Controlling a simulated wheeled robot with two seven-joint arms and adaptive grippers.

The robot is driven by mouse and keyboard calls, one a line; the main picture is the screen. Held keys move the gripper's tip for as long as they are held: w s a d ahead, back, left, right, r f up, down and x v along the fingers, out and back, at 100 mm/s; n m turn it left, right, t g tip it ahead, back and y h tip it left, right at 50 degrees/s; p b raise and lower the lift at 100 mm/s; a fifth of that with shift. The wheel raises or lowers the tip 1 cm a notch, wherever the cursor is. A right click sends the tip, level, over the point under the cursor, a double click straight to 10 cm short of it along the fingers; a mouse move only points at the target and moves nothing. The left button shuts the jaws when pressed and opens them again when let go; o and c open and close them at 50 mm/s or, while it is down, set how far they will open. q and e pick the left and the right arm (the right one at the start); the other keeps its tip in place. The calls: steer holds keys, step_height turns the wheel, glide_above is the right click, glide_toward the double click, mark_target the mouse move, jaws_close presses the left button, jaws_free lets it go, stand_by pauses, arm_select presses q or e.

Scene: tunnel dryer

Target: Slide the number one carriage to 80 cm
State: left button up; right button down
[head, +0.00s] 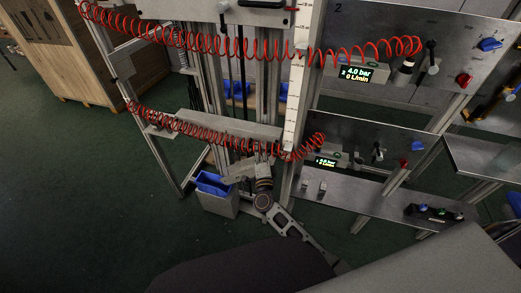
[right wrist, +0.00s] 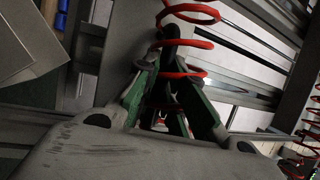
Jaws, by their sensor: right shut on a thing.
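The lower carriage (head: 232,128), a grey horizontal block on the upright frame, sits below a second, pale carriage (head: 262,14) at the top edge. No number is readable on either; the panel by the upper one bears a 2. A white upright scale (head: 297,100) runs on their right; its figures are too small to read. My right gripper (head: 263,152) is at the front underside of the lower carriage. In the right wrist view its green-and-black fingers (right wrist: 172,62) close together on a dark part, probably the carriage's handle, largely hidden. My left gripper is out of view.
Red coiled hoses (head: 215,130) sag across the front of the frame, and one loops around my right fingers in the wrist view. Valve panels with displays (head: 357,74) stand on the right. A blue bin (head: 213,184) stands low at left. Green floor at left is clear.

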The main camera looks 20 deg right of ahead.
steer(key=shift+s+f, duration=0.15)
steer(key=shift+f, duration=0.45)
steer(key=c, duration=1.6)
jaws_free()
steer(key=shift+o, duration=0.6)
steer(key=shift+r, duration=0.2)
steer(key=shift+r, duration=0.15)
